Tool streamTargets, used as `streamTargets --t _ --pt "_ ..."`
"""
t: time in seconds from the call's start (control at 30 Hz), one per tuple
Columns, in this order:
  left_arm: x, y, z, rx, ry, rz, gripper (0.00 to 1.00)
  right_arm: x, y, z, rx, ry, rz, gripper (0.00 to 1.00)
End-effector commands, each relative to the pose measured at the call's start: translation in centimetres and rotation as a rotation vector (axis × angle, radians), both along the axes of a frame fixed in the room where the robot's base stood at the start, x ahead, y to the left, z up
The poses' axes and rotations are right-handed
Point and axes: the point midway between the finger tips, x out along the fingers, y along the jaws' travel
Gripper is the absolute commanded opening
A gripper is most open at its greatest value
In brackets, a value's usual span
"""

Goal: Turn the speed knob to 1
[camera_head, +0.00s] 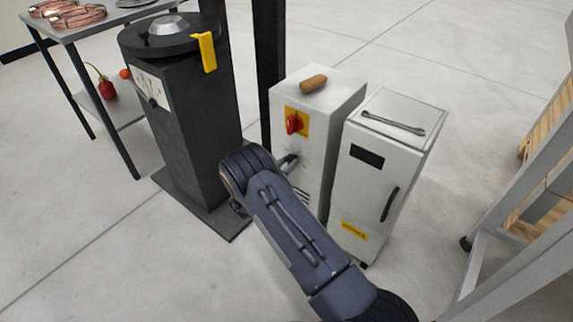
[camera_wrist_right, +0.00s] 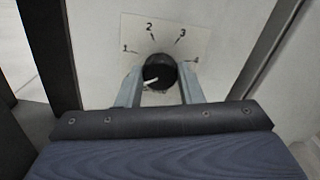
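The speed knob (camera_wrist_right: 158,71) is a round black knob with a white pointer line, on a pale dial plate (camera_wrist_right: 190,28) marked 1 to 4. In the right wrist view the pointer line aims to the lower left, below the 1 mark. My right gripper (camera_wrist_right: 160,82) has one grey finger on each side of the knob, and both appear to touch it. In the head view my right gripper (camera_head: 288,163) is at the front of a white cabinet (camera_head: 318,150), below a red switch; the knob is mostly hidden there. My left gripper is out of view.
The red switch (camera_head: 295,124) on a yellow plate sits above my gripper. A second white cabinet (camera_head: 385,165) with a wrench (camera_head: 393,123) on top stands to the right. A black machine column (camera_head: 188,130) stands to the left. A brown cylindrical piece (camera_head: 313,84) lies on the first cabinet.

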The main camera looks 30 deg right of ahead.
Motion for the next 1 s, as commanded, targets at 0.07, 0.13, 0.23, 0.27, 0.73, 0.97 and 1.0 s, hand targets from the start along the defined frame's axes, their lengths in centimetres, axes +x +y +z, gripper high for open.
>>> streamTargets --t 0.07,0.13,0.23,0.27,0.73,0.97,1.0 --pt "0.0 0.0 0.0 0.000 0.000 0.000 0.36 0.0 0.0 0.0 0.000 0.000 -0.001 0.10" --pt "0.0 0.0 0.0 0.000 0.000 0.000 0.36 0.0 0.0 0.0 0.000 -0.001 -0.001 0.11" --pt "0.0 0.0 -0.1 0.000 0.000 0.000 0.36 0.0 0.0 -0.1 0.003 -0.008 -0.001 0.11" --pt "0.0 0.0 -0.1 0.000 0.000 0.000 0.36 0.0 0.0 -0.1 0.005 -0.013 -0.001 0.11" --pt "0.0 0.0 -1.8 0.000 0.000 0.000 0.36 0.0 0.1 -0.2 0.114 -0.277 0.001 0.11" --pt "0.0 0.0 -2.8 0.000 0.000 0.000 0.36 -0.1 0.1 -0.3 0.194 -0.468 0.001 0.11" --pt "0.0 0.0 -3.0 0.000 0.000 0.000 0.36 -0.1 0.0 -0.3 0.206 -0.499 0.000 0.11"
